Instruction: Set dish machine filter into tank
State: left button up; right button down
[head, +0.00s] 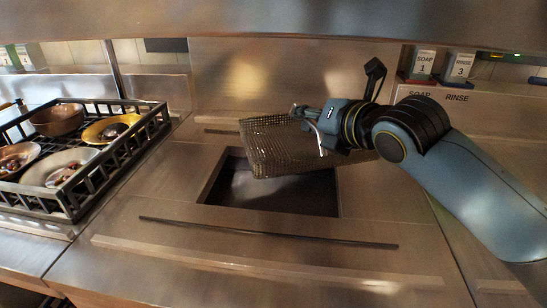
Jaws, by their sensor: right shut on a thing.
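The dish machine filter (277,150) is a brown mesh basket or tray, held slightly tilted above the tank opening. My right gripper (312,122) is shut on the filter near its upper right side; its arm comes in from the right. The tank (257,194) is a dark rectangular opening in the steel counter. The filter covers the opening's back right part from view, and appears to be above it, not inside it. My left gripper is not in view.
A dark dish rack (97,172) with bowls and plates stands at the left. Soap (423,64) and rinse (460,65) boxes stand on a ledge at the back right. A steel hood edge spans the top.

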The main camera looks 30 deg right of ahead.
aim_at(263, 131)
jog(key=w+a+f, duration=0.2)
jog(key=a, duration=0.1)
jog(key=w+a+f, duration=0.1)
jog(key=a, duration=0.1)
jog(key=shift+w+a+f, duration=0.1)
jog(key=shift+w+f, duration=0.1)
jog(key=shift+f, duration=2.1)
jog(key=shift+s, duration=0.1)
jog(key=shift+f, duration=0.15)
jog(key=c, duration=1.3)
grip_release()
